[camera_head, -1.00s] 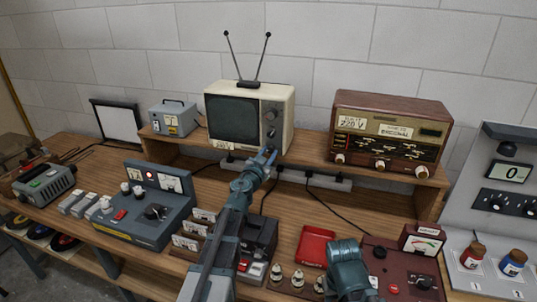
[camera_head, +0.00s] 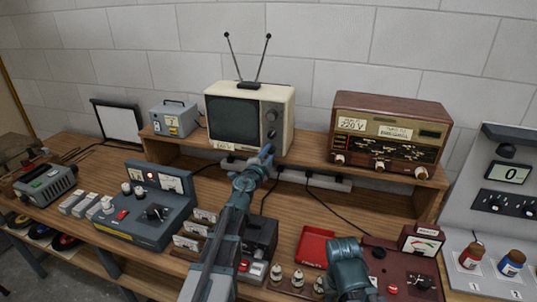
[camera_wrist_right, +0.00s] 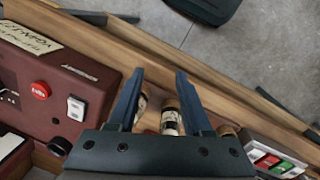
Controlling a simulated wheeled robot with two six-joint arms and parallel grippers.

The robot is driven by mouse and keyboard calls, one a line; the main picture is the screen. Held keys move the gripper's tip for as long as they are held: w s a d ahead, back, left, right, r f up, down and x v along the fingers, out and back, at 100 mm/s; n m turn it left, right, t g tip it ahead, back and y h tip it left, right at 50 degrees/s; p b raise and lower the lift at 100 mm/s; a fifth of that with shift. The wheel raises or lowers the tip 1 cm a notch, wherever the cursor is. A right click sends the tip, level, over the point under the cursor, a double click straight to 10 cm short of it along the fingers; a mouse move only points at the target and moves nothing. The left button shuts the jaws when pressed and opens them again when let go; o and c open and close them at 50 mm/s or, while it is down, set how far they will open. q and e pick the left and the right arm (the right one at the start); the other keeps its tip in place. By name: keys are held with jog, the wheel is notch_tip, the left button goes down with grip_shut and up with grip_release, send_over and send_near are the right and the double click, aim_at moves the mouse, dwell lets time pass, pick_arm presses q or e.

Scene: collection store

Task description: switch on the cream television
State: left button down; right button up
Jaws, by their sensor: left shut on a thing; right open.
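The cream television (camera_head: 289,120) stands on the raised wooden shelf with two antennas on top. Its screen (camera_head: 233,119) is dark. Two dark knobs (camera_head: 271,124) sit one above the other on its right front panel. My left gripper (camera_head: 267,151) is at the lower right of the television's front, just below the knobs. Its fingers are shut on a small control there, which they hide. My right gripper (camera_wrist_right: 160,74) shows in the right wrist view, open, with nothing held, above small white-labelled cylinders (camera_wrist_right: 170,118).
A brown radio-like set (camera_head: 390,130) stands right of the television, a small grey box (camera_head: 174,118) left of it. A power strip (camera_head: 315,180) lies under the shelf. A red tray (camera_head: 316,246) and a grey control console (camera_head: 145,215) are on the bench.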

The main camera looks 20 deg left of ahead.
pick_arm(q)
jog(key=shift+m, duration=1.6)
jog(key=c, duration=0.6)
grip_release()
jog(key=shift+s, duration=0.1)
